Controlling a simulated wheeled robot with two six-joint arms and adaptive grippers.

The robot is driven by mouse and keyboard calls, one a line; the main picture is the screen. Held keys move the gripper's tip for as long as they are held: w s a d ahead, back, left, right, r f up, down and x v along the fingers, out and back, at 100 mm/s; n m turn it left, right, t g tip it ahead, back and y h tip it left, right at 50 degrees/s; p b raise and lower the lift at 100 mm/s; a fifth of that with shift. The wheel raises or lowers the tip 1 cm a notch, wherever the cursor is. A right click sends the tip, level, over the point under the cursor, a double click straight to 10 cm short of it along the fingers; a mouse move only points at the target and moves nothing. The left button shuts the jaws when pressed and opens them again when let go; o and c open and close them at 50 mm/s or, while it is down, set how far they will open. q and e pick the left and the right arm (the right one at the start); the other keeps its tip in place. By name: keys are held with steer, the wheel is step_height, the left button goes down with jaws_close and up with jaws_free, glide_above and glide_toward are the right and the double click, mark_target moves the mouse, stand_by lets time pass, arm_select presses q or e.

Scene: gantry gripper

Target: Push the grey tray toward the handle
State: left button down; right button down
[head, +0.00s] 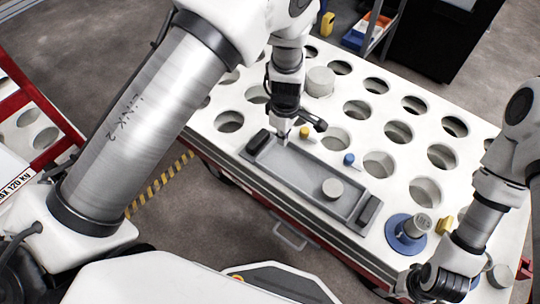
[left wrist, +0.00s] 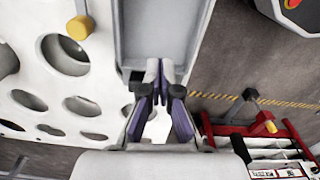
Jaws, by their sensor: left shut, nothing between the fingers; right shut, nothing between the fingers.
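The grey tray (head: 300,178) is long and shallow, with a black block at each end, and lies on the white table top with round holes. A light grey round puck (head: 332,188) sits inside it toward its right end. My left gripper (head: 283,138) points down at the tray's left end; contact cannot be told. In the left wrist view its purple-padded fingers (left wrist: 161,92) are shut and empty, by the tray's end (left wrist: 160,30). A metal handle (head: 290,236) sticks out of the table's near side. My right gripper (head: 436,288) is shut at the lower right, away from the tray.
A blue disc with a grey knob (head: 407,236) stands right of the tray, with a yellow block (head: 442,225) beside it. A yellow peg (head: 304,132) and a blue peg (head: 349,160) stand behind the tray. A white cylinder (head: 320,82) stands farther back among the holes.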

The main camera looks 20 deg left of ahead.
mark_target(265, 148)
arm_select(q)
steer(key=f+b, duration=0.1)
steer(key=f, duration=0.4)
steer(key=f+b, duration=0.2)
steer(key=f, duration=0.3)
steer(key=shift+w+a+f, duration=0.1)
steer(key=shift+w, duration=0.1)
steer(key=a, duration=0.3)
steer(key=shift+w+a+b, duration=0.2)
steer(key=shift+w+b, duration=0.15)
steer(key=shift+a+r, duration=0.2)
steer(key=shift+a, duration=0.05)
steer(key=shift+w+a, duration=0.15)
steer(key=shift+a, duration=0.3)
steer(key=shift+w+a, duration=0.1)
steer(key=shift+a, duration=0.35)
